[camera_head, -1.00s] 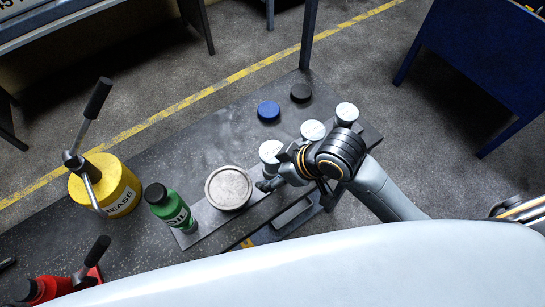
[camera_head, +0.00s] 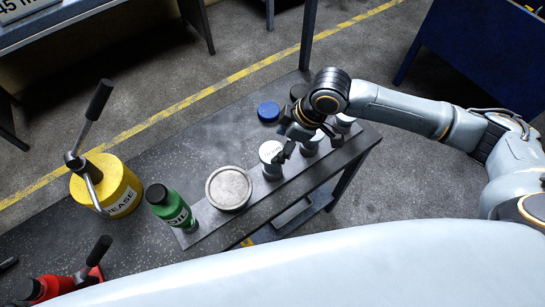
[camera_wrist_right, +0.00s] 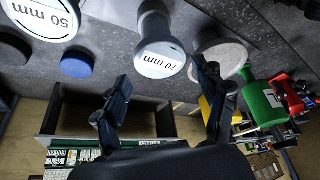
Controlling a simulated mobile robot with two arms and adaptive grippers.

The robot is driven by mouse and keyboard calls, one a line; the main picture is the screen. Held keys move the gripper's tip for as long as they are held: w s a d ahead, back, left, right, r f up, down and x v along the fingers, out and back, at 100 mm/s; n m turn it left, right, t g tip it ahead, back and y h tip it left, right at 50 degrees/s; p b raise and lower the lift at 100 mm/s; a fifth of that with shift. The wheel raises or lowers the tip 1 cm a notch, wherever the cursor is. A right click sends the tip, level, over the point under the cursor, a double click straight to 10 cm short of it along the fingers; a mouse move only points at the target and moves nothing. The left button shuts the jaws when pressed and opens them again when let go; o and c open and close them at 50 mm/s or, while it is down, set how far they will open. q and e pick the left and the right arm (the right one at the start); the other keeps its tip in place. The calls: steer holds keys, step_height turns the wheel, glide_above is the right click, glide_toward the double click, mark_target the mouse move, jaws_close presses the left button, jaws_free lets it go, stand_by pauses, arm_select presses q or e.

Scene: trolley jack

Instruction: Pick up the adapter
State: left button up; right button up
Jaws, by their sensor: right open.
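The white-topped grey adapter marked 70 mm (camera_wrist_right: 160,60) stands upright. It also shows in the head view (camera_head: 271,152), beside the round grey disc. A second adapter (camera_head: 310,145) and a third (camera_head: 345,120) stand to its right, partly behind my gripper. An adapter marked 50 mm (camera_wrist_right: 45,18) shows in the wrist view's top left corner. My right gripper (camera_head: 281,143) is open and empty close to the 70 mm adapter. In the wrist view the gripper's fingers (camera_wrist_right: 162,72) are spread, with that adapter's top just beyond and between them. My left gripper is not in view.
A grey disc (camera_head: 229,188), a green oil bottle (camera_head: 170,207) and a yellow grease can (camera_head: 110,185) stand left of the adapters. A blue puck (camera_head: 268,111) and a dark puck (camera_head: 298,91) lie behind. The dark table (camera_head: 200,150) is clear behind the disc.

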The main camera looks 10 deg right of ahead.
mark_target(266, 157)
steer(key=p+x, duration=0.1)
steer(key=x, duration=0.8)
steer(key=shift+a+f, duration=0.2)
steer(key=shift+c, duration=0.2)
steer(key=shift+d, duration=0.1)
jaws_close()
steer(key=shift+w+r, duration=0.15)
